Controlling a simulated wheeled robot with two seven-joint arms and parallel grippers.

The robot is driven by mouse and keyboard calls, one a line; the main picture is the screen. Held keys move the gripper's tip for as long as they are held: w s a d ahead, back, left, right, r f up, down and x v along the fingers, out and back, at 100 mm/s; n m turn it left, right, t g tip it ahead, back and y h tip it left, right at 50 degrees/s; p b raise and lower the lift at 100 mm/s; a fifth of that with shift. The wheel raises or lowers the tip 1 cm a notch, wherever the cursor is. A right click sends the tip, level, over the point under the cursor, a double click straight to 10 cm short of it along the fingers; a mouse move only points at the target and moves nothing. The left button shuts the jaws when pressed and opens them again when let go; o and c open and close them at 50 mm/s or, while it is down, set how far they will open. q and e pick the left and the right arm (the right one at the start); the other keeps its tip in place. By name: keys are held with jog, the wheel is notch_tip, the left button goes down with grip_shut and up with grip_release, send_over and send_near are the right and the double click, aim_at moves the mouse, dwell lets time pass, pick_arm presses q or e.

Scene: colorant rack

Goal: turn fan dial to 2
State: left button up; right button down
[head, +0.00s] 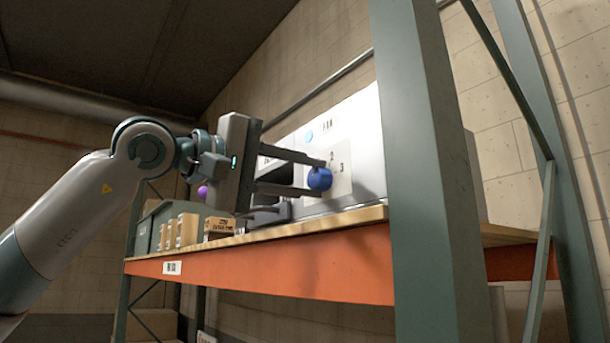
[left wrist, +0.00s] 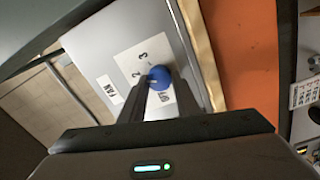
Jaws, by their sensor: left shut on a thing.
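The blue fan dial (head: 320,179) sits on a pale label plate (head: 341,170) on the front of a grey box (head: 358,120) marked FAN. My left gripper (head: 318,176) reaches in from the left and is shut on the dial. In the left wrist view the dial (left wrist: 159,78) is between the fingertips, with a light pointer mark on it. The plate (left wrist: 138,58) there shows the numbers 2 and 3 and a partly hidden word. The fingers hide part of the plate, and I cannot tell exactly which mark the pointer meets. My right gripper is not in view.
The box stands on a wooden shelf with an orange beam (head: 290,268). A green-grey upright post (head: 418,170) stands close to the right of the dial. Small wooden boxes (head: 185,230) and a purple knob (head: 203,192) are at the left.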

pick_arm(q)
jog(key=shift+f, duration=0.1)
jog(key=o, duration=1)
jog(key=shift+o, duration=0.2)
jog(key=shift+a, duration=0.1)
jog(key=shift+s+a+b, duration=0.35)
jog(key=shift+a+b, duration=0.05)
jog(key=shift+b, duration=0.05)
jog(key=b+v, duration=0.5)
jog(key=v, duration=1.1)
jog(key=shift+b, duration=0.4)
jog(key=shift+f, duration=0.1)
